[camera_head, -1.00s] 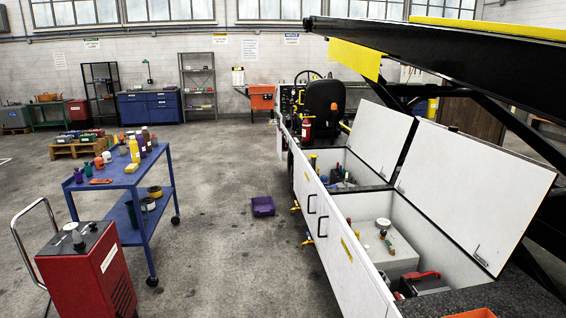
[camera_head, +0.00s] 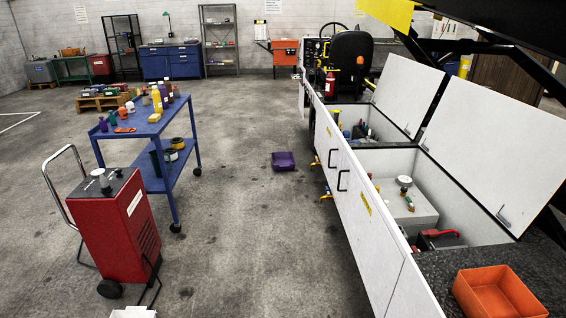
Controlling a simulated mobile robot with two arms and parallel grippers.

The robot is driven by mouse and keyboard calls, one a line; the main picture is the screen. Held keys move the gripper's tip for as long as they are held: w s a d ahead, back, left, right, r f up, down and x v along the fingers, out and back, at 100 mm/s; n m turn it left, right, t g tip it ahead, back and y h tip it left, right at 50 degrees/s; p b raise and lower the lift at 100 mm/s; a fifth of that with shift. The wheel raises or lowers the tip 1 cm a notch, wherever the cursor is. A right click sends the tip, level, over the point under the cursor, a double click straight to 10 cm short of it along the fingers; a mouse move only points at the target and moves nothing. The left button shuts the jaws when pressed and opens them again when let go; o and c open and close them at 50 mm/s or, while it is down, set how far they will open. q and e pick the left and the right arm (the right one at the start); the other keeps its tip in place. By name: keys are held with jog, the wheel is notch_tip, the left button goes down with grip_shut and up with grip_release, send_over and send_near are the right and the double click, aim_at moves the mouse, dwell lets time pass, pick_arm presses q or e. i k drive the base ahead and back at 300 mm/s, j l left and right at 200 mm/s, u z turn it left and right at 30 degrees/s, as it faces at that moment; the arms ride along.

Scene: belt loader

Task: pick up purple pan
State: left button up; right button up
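The purple pan (camera_head: 283,161) is a small, open, square-looking tray. It lies on the concrete floor near the middle of the head view, between the blue cart and the white side of the belt loader. It stands apart from both, and nothing covers it.
A blue cart (camera_head: 135,128) with bottles and jars stands left of the pan. A red wheeled machine (camera_head: 115,222) stands nearer at left. The belt loader's white side (camera_head: 365,215) runs along the right, with an orange bin (camera_head: 499,293) on it. Floor (camera_head: 250,235) between is clear.

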aim_at(282, 160)
jog(key=i+j+u, duration=0.1)
jog(key=i+u, duration=0.25)
jog(key=i, duration=3.85)
jog(key=i+j+z, duration=0.15)
jog(key=i, duration=0.4)
jog(key=i+j, duration=0.1)
jog(key=i, duration=0.4)
jog(key=i+j+z, duration=0.1)
jog(key=i, duration=0.45)
